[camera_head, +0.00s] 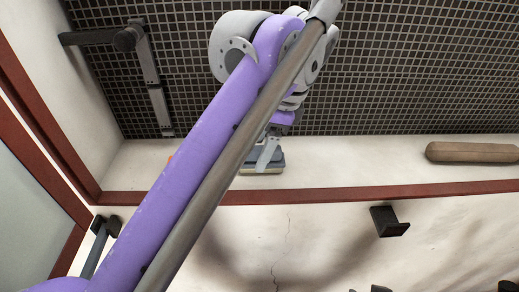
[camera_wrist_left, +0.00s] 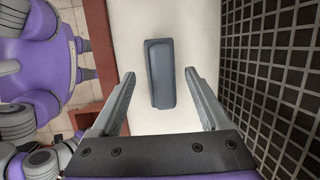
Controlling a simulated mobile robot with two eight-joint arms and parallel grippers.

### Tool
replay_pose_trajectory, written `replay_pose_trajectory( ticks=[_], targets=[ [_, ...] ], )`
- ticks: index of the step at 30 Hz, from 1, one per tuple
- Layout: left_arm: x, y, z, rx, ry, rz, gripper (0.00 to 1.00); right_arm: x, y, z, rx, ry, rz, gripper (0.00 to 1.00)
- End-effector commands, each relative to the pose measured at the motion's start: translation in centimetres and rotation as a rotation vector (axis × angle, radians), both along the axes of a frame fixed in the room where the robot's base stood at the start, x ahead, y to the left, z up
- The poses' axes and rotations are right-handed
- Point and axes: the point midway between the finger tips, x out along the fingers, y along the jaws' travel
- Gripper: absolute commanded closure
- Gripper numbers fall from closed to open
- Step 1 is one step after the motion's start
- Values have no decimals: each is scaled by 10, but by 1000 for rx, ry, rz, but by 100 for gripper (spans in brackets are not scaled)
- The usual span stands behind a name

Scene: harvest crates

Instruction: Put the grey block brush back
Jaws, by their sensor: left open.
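The grey block brush (camera_head: 262,170) lies on a pale ledge (camera_head: 330,167) in the head view, partly hidden by my left gripper. A thin yellowish layer shows along its lower edge. In the left wrist view the brush (camera_wrist_left: 161,75) is a long blue-grey block, lined up with the gap between my fingers. My left gripper (camera_head: 268,158) is right at the brush in the head view. In the wrist view its two fingers (camera_wrist_left: 159,76) are spread, one to each side of the brush, with clear gaps and no contact seen. My right gripper is not in view.
A brown rounded bar (camera_head: 472,152) lies on the ledge at the right. A dark tiled or grid surface (camera_head: 390,70) borders the ledge. A red-brown edge strip (camera_head: 330,193) runs along its other side. A black bracket (camera_head: 388,222) is beyond that strip. The ledge between brush and bar is clear.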

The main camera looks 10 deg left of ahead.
Motion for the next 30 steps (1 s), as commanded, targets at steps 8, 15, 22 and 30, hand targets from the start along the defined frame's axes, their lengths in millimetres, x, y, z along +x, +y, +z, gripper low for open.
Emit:
replay_pose_trajectory(
  ticks=[8, 15, 22, 30],
  targets=[
    [-7, -46, 30, -1, 1, -9, 20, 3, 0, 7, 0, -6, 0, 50],
    [-15, -98, 31, -1, 1, -5, 20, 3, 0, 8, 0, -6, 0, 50],
    [-19, -124, 31, 0, 1, -2, 20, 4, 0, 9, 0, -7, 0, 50],
    [-20, -127, 30, 0, 0, 0, 20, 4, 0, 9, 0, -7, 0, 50]
  ],
)
